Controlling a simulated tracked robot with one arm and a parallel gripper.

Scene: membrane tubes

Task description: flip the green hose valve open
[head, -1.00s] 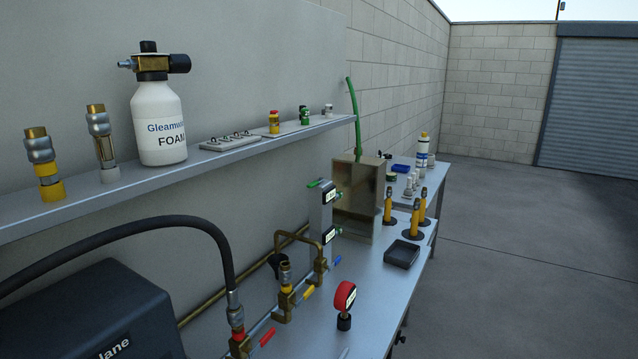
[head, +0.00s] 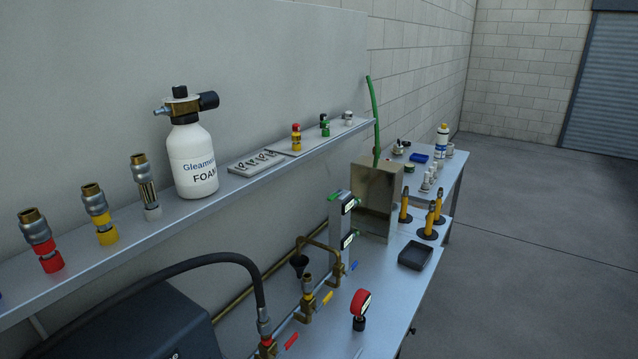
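A green hose (head: 374,115) rises from the open top of a brassy metal box (head: 378,200) at the end of the bench. A small green lever (head: 334,196) shows at the top of a grey upright block (head: 340,225) just left of the box. I cannot tell for sure whether it is the hose valve, or whether it stands open or shut. My gripper is not in view.
On the bench, a pipe run carries a red lever (head: 291,341), yellow lever (head: 327,297) and blue lever (head: 353,266). A red gauge (head: 361,302) and black tray (head: 415,255) stand nearby. A shelf (head: 120,245) holds couplings and a foam bottle (head: 192,160). The floor (head: 530,260) at right is clear.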

